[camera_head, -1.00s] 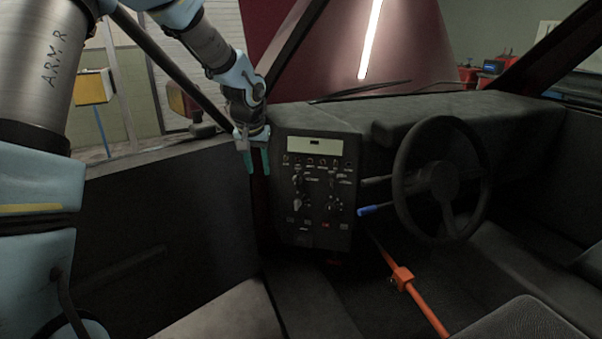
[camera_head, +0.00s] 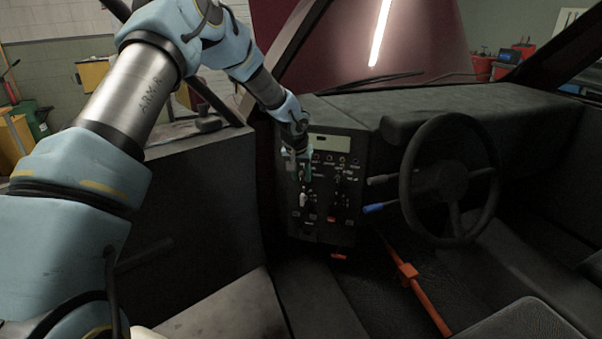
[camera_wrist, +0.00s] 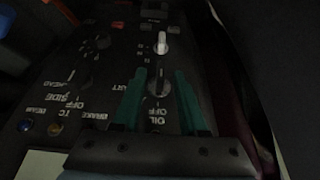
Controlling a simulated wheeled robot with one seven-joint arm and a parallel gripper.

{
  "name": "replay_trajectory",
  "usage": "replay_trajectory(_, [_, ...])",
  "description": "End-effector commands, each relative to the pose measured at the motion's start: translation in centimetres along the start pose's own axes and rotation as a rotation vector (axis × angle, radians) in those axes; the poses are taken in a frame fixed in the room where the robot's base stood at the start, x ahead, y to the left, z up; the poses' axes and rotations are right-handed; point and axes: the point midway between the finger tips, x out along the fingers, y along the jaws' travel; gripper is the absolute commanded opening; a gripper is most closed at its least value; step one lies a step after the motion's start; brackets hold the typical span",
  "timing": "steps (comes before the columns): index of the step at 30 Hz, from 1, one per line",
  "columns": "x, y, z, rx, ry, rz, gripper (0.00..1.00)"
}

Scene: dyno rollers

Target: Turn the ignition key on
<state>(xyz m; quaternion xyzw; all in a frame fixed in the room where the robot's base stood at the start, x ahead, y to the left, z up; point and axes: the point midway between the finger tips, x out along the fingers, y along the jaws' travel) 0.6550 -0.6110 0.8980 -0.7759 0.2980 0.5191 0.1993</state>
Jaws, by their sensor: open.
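The dark control panel (camera_head: 345,205) stands left of the steering wheel and carries switches, knobs and small lights. My gripper (camera_head: 301,176) is at the panel's upper left part. In the wrist view its two green fingers (camera_wrist: 160,78) are open, one on each side of a dark rotary switch (camera_wrist: 159,84) near "OFF" and partly readable "ART" lettering. This may be the ignition key, but the label is too dim to be sure. Contact with it cannot be told. A white-tipped switch (camera_wrist: 162,43) is just beyond the fingertips; it also shows in the head view (camera_head: 304,200).
Another dark knob (camera_wrist: 97,42) is left of the fingers in the wrist view. The steering wheel (camera_head: 408,180) and a blue-tipped lever (camera_head: 373,208) are right of the panel. An orange bar (camera_head: 425,300) slants over the floor. The door sill (camera_head: 200,139) lies under my arm.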

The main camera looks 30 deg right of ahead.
Motion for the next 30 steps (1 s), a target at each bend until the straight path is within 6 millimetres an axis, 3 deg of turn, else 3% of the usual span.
replay_trajectory(11, [0.61,-0.02,-0.01,0.000,0.001,0.000,0.42])
replay_trajectory(22, [0.58,-0.03,0.00,0.000,0.001,0.000,0.01])
replay_trajectory(30, [0.57,-0.02,-0.01,0.000,0.001,0.000,0.00])
